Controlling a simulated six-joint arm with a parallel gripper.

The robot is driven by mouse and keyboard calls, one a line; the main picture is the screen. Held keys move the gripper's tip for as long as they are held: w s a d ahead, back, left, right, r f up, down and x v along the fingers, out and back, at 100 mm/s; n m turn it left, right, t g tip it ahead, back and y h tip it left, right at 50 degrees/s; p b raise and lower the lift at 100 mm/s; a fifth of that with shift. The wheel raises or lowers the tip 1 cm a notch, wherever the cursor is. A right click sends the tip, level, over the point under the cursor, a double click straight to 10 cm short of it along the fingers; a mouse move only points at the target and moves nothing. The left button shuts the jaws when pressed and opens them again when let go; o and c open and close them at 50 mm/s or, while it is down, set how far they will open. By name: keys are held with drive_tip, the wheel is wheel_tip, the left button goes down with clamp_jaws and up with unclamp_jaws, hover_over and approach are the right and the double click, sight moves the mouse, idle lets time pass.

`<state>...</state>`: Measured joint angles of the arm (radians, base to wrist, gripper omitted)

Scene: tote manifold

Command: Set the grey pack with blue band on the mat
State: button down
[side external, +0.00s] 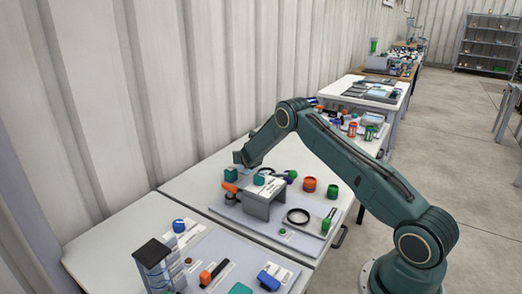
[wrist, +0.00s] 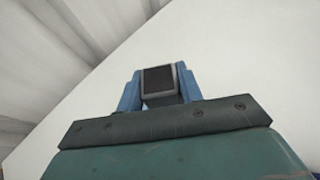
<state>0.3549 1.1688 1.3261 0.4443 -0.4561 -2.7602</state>
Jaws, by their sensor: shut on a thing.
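In the wrist view, the two blue fingers of my gripper (wrist: 160,75) are shut on a grey pack (wrist: 158,80) with a dark end face and paler grey edges. No blue band shows on the visible part of it. White table surface lies beyond the pack, and no mat shows in this view. In the side external view, my wrist is above the wall side of the table, and the fingers and the pack cannot be made out. A pale grey-blue mat (side external: 303,250) lies on this table, toward the right, with several things on it.
A grey bridge-shaped stand (side external: 265,202) is on the mat, with a black ring (side external: 298,216), an orange-red jar (side external: 309,185) and a green jar (side external: 332,193) nearby. Another cluttered board (side external: 225,245) lies nearer the camera.

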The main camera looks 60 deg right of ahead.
drive_tip(key=shift+f, duration=0.6)
drive_tip(key=c, duration=0.9)
unclamp_jaws()
drive_tip(key=shift+r, duration=0.2)
drive_tip(key=shift+r, duration=0.55)
drive_tip(key=shift+s+a, duration=0.2)
drive_tip(key=shift+a, duration=0.05)
drive_tip(key=shift+v, duration=5.7)
drive_tip(key=shift+r, duration=0.1)
